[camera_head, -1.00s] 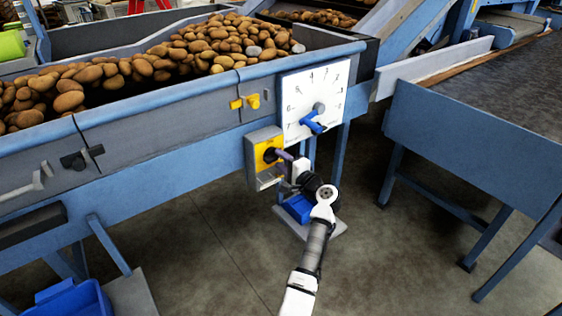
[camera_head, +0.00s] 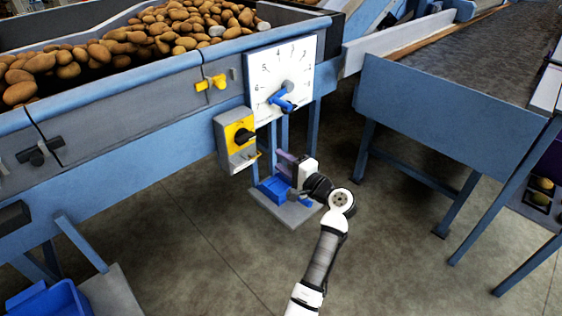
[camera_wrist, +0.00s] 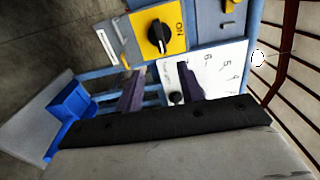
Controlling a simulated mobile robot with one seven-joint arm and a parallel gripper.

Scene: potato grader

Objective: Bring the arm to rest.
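My gripper (camera_head: 285,157) stands in front of the blue frame, below and right of the grey switch box (camera_head: 227,145). Its dark purple fingers are apart with nothing between them, as the wrist view (camera_wrist: 160,90) shows. The box has a yellow plate with a black rotary knob (camera_head: 244,136), which also shows in the wrist view (camera_wrist: 160,37) beside the letters "ON". The gripper is clear of the knob. My arm reaches up from the bottom of the head view, bent at the wrist.
A white numbered dial (camera_head: 264,70) with a blue handle (camera_head: 283,102) hangs above the gripper. A blue bin (camera_head: 273,189) stands on a grey plate below. The hopper of potatoes (camera_head: 130,84) is at left, a blue conveyor table (camera_head: 440,107) at right. Open floor lies between.

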